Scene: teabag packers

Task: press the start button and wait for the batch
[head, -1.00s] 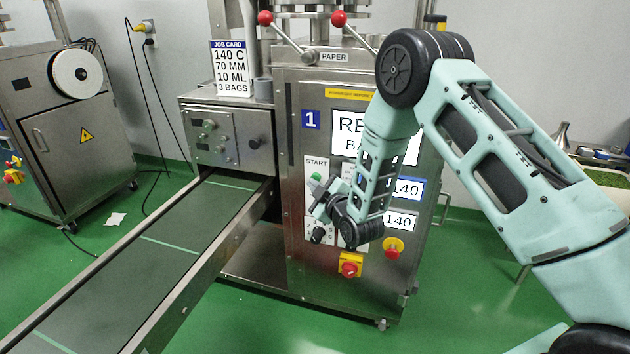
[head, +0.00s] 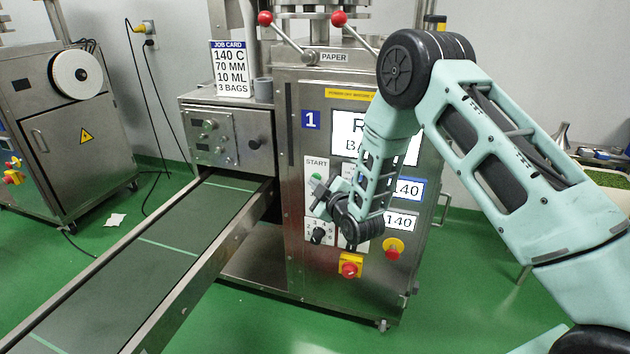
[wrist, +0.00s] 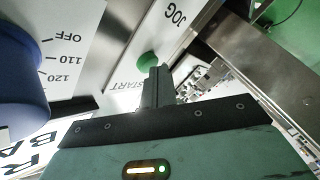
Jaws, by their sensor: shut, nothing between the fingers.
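The green start button (head: 316,178) sits on a white plate marked START on the front of the steel packing machine (head: 290,130). In the wrist view the green button (wrist: 147,61) is just beyond my fingertips, partly covered by them. My gripper (head: 318,193) is shut and empty, with its tips at the button in the head view. I cannot tell whether they touch it. The machine's display (head: 346,130) shows a top line starting with R and a line below starting with BA. My arm hides the rest.
A dial (head: 318,236), a red stop button on yellow (head: 350,268) and another red knob (head: 393,248) lie below. The conveyor (head: 170,250) runs to the front left, with no bags visible. A job card (head: 230,70) reads 3 BAGS.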

